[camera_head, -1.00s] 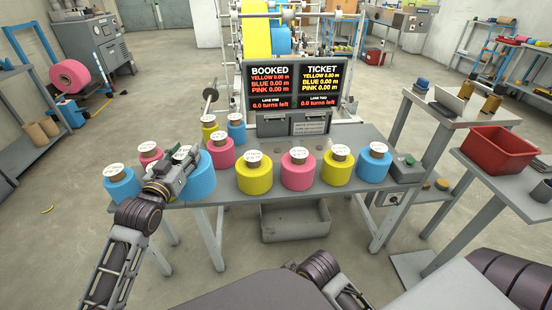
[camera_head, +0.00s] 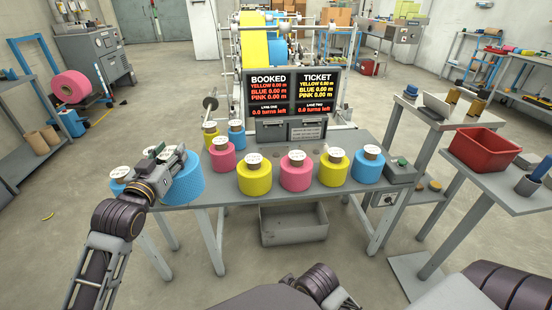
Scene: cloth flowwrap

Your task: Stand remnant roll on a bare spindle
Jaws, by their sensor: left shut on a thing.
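My left gripper (camera_head: 174,160) is shut on a large blue roll (camera_head: 188,182) near its top, at the table's left front. The gripper and wrist cover part of the roll, and I cannot tell whether it touches the table. Standing on the grey table (camera_head: 227,190) are a pink roll (camera_head: 222,160), a yellow roll (camera_head: 253,180), another pink roll (camera_head: 296,177), another yellow roll (camera_head: 333,171) and a blue roll (camera_head: 368,170), with pale labels on top. Smaller yellow (camera_head: 210,139) and blue (camera_head: 237,139) rolls stand behind. My right gripper is out of view. I cannot make out which spindle is bare.
A dark display (camera_head: 294,92) stands at the table's back, before a machine carrying yellow and blue material. A green-button box (camera_head: 399,172) sits at the right end. A grey bin (camera_head: 293,224) is below. A red bin (camera_head: 485,150) stands on the right side table.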

